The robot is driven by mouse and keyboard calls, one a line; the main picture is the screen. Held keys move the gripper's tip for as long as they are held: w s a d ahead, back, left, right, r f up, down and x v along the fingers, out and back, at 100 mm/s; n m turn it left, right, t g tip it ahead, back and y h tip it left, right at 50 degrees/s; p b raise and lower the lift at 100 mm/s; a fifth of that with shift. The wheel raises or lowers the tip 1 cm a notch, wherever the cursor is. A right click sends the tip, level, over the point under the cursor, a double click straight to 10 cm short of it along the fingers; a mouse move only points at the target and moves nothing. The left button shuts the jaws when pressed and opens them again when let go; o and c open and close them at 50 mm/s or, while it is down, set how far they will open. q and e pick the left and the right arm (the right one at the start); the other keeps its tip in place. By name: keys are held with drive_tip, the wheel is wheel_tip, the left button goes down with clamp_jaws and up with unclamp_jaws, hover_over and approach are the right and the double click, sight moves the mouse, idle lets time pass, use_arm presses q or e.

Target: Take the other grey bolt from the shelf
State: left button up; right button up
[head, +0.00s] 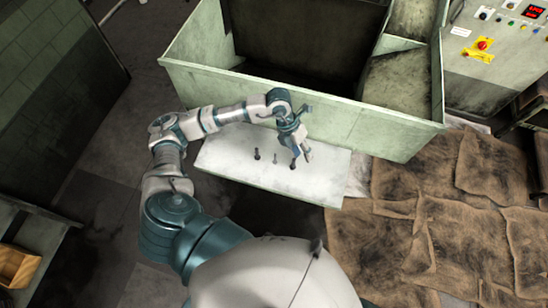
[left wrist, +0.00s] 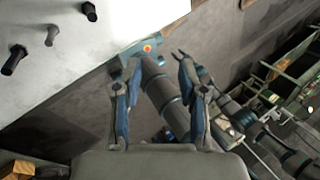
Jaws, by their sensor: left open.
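The pale shelf (head: 225,160) juts from the front of the green machine bin. One thin grey bolt (head: 275,157) stands upright on it, between two dark bolts (head: 257,154) (head: 293,164). In the left wrist view the grey bolt (left wrist: 52,36) again stands between the dark bolts (left wrist: 13,61) (left wrist: 89,11), at upper left. My left gripper (head: 301,152) is over the shelf's right part, close to the right dark bolt in the picture. In the left wrist view its fingers (left wrist: 155,62) are spread, with nothing held between them. My right gripper does not show.
The green bin (head: 300,104) rises behind the shelf. A control panel (head: 490,50) stands at upper right. Brown sacking (head: 430,235) covers the floor to the right. A wooden box (head: 17,266) sits at lower left. The shelf's left part is clear.

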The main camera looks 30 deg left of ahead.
use_arm(q)
drive_tip(key=w+a+r+n+y, duration=0.15)
drive_tip(key=a+y, duration=0.35)
drive_tip(key=a, duration=0.5)
drive_tip(key=shift+t, duration=0.3)
wheel_tip(320, 180, down, 16)
drive_tip(key=p, duration=0.3)
drive_tip(key=shift+w+a+f, duration=0.1)
drive_tip(key=shift+a+f, duration=0.05)
drive_tip(key=shift+f, duration=0.7)
drive_tip(key=shift+a, duration=0.3)
drive_tip(key=c, duration=0.7)
clamp_jaws()
drive_tip(key=shift+d, duration=0.15)
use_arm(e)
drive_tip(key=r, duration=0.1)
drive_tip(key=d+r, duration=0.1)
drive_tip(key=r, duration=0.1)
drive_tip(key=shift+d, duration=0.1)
